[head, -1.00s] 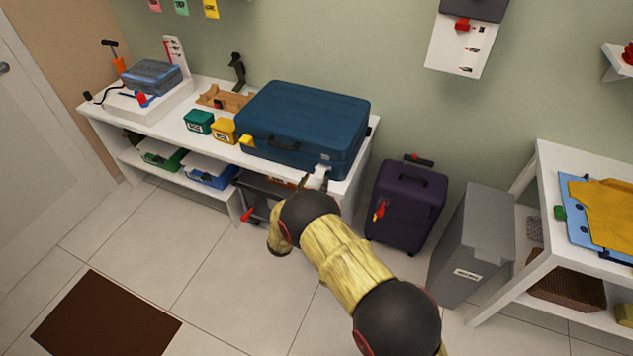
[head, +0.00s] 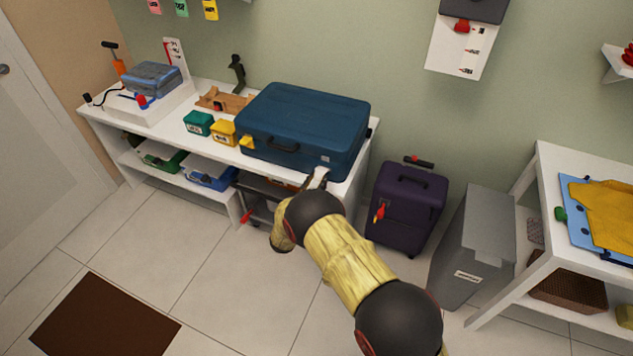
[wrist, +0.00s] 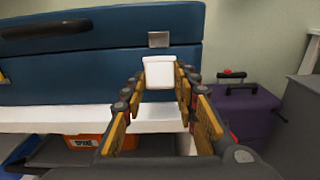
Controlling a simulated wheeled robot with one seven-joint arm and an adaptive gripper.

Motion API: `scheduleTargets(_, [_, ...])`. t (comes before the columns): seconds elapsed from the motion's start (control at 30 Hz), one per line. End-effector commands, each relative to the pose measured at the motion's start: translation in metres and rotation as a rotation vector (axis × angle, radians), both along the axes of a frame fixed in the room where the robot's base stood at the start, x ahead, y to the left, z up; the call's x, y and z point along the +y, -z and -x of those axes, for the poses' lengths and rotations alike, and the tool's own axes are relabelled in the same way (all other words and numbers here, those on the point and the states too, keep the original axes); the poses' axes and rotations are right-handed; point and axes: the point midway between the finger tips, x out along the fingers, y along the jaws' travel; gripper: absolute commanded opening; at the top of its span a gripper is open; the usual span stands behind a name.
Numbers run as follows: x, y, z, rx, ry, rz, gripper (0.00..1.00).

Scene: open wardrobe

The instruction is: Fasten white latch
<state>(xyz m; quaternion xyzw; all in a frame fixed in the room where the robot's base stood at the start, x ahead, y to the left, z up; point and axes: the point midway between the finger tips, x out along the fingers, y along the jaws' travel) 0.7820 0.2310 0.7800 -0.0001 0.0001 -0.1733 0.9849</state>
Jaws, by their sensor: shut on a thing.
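A blue suitcase (head: 303,120) lies closed on the white bench. The white latch (wrist: 159,73) is a block low on its front, right of the dark handle (wrist: 45,29); it also shows in the head view (head: 320,173). A small grey metal plate (wrist: 159,39) sits just above it on the suitcase's upper half. The latch hangs below this plate, apart from it. My gripper (wrist: 160,80) has its fingers on either side of the latch and is shut on it. In the head view my gripper (head: 314,184) is partly hidden by my arm.
A yellow latch (head: 247,142) is on the suitcase's left front. Green (head: 198,123) and yellow (head: 222,132) boxes stand left of it. A purple suitcase (head: 405,208) and grey bin (head: 474,245) stand right of the bench. Trays fill the lower shelf.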

Motion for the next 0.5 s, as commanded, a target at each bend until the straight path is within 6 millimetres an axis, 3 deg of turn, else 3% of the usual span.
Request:
scheduleTargets(0.27, [0.0001,0.0001,0.0001,0.000,0.000,0.000,0.04])
scheduleTargets(0.5, [0.0003,-0.0031,-0.0001,0.022,-0.001,-0.008,0.04])
